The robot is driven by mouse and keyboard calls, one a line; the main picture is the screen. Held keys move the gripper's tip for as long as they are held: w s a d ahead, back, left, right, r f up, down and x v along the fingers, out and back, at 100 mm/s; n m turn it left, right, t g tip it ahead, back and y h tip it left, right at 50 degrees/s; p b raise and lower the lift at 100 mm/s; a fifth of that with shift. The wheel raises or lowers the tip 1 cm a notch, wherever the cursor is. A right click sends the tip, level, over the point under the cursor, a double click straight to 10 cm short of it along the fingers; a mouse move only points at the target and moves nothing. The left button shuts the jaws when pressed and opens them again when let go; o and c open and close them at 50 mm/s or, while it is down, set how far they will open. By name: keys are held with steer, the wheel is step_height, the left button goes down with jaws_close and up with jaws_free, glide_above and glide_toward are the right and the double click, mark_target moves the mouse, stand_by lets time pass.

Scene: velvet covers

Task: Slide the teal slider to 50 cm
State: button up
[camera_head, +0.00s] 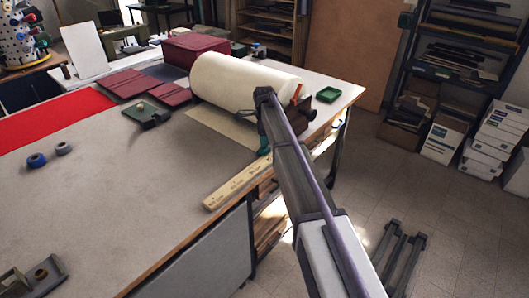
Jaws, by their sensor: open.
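A pale wooden ruler (238,183) with dark marks lies along the near right edge of the table. A small teal piece (264,151), which looks like the slider, shows at the ruler's far end, partly hidden by my arm. The ruler's numbers are too small to read. My gripper (246,113) appears small and dark in front of the cream roll, above and a little left of the teal piece. It looks open and empty, apart from the teal piece. My arm hides the area just right of the slider.
A large cream roll (245,80) lies across the table beyond the gripper. A dark brown block (300,115) and a green tray (328,94) are to its right. Maroon covers (171,93), red cloth (60,115) and tape rolls (37,160) lie leftward. The table's middle is clear.

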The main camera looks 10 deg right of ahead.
mark_target(264, 147)
step_height(264, 147, down, 3)
steer(key=shift+r+b, duration=0.2)
steer(key=shift+b, duration=0.35)
steer(key=shift+r, duration=0.1)
steer(key=shift+r, duration=0.1)
steer(key=shift+c, duration=0.2)
jaws_close()
